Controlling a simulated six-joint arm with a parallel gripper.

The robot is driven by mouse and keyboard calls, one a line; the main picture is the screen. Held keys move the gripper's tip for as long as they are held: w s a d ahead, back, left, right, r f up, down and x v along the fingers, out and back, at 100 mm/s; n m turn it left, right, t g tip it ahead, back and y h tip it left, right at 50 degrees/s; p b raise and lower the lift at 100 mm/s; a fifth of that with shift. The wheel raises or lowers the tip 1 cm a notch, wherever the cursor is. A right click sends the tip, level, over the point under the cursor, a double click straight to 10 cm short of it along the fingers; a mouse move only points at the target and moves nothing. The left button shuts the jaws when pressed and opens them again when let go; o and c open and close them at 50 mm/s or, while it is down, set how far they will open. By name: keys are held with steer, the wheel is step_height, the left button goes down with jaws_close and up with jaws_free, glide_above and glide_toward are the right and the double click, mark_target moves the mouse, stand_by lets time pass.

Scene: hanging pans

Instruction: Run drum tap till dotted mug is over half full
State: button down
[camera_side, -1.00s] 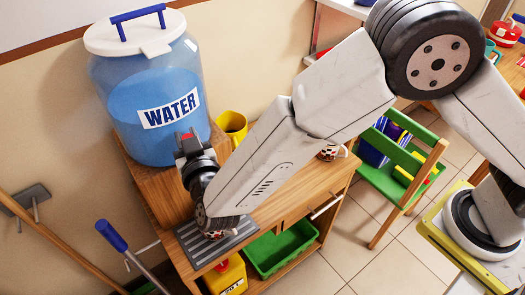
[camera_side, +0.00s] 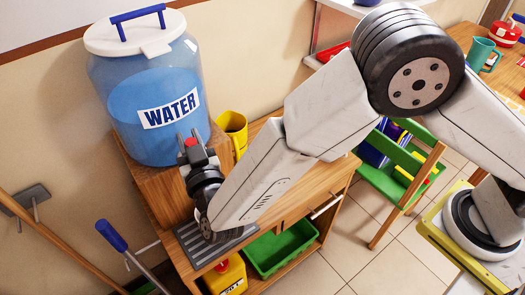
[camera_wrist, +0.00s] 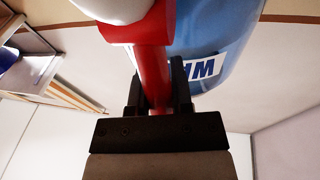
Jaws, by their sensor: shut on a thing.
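The water drum (camera_side: 150,85) is a big clear blue-tinted vessel with a white lid and a WATER label, on a wooden stand. Its red tap handle (camera_side: 191,142) shows low on the drum's front. My gripper (camera_side: 199,151) is at the tap. In the wrist view, the red handle (camera_wrist: 152,72) runs between the two black fingers of my gripper (camera_wrist: 157,78), which is shut on it. The dotted mug is not visible now; my arm covers part of the grey striped mat (camera_side: 186,238) under the tap. The spout and any water flow are hidden.
A yellow jug (camera_side: 233,130) stands behind my wrist. A green bin (camera_side: 278,250) and a yellow container (camera_side: 225,275) are on the shelf below. A green chair (camera_side: 408,165) stands right of the cabinet. Long handles lean at the left.

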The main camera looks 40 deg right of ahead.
steer(key=shift+s+m+t+h, duration=0.35)
steer(key=shift+s+t, duration=0.25)
steer(key=shift+t, duration=0.4)
steer(key=c, duration=0.5)
jaws_free()
steer(key=v, duration=0.7)
steer(key=shift+s, duration=0.35)
steer(key=shift+f, duration=0.15)
